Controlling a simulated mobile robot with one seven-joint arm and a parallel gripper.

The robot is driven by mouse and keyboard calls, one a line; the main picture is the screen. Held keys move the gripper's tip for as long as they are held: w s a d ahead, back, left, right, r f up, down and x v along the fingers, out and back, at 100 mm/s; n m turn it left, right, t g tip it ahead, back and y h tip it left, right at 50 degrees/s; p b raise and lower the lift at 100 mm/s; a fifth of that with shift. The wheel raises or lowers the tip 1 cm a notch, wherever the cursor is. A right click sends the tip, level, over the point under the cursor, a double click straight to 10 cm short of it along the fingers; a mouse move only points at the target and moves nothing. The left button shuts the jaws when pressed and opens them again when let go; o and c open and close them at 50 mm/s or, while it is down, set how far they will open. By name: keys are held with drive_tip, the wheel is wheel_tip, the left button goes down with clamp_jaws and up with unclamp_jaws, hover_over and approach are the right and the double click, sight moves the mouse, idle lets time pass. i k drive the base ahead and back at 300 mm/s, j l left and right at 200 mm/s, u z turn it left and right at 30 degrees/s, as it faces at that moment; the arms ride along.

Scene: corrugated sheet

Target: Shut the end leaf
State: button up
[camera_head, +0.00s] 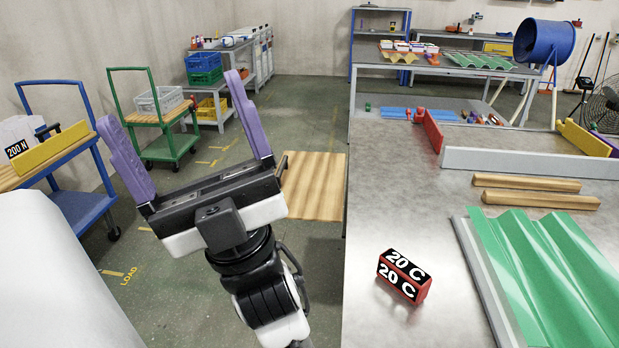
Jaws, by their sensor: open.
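A wooden leaf (316,187) with striped grain stands out from the left edge of the metal workbench (395,235). I take it as the end leaf; its hinge is not clear. A dark handle (283,165) shows at its left edge. My gripper (170,98) is raised in the left half of the head view, with its two purple fingers wide apart and nothing between them. Its body is just left of the leaf in the picture and appears nearer to me. Whether it touches the leaf cannot be told.
On the workbench lie a green corrugated sheet (550,265), wooden bars (540,199), a red-and-black "20 C" block (404,276) and a grey rail (530,162). A blue cart (75,205) and a green cart (168,145) stand left. Open floor lies beyond the gripper.

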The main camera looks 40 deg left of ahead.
sight(311, 184)
drive_tip(key=u, duration=1.45)
drive_tip(key=i+l+u, duration=0.15)
drive_tip(key=l, duration=0.25)
drive_tip(key=l+u, duration=0.1)
drive_tip(key=l, duration=0.25)
drive_tip(key=i, duration=0.05)
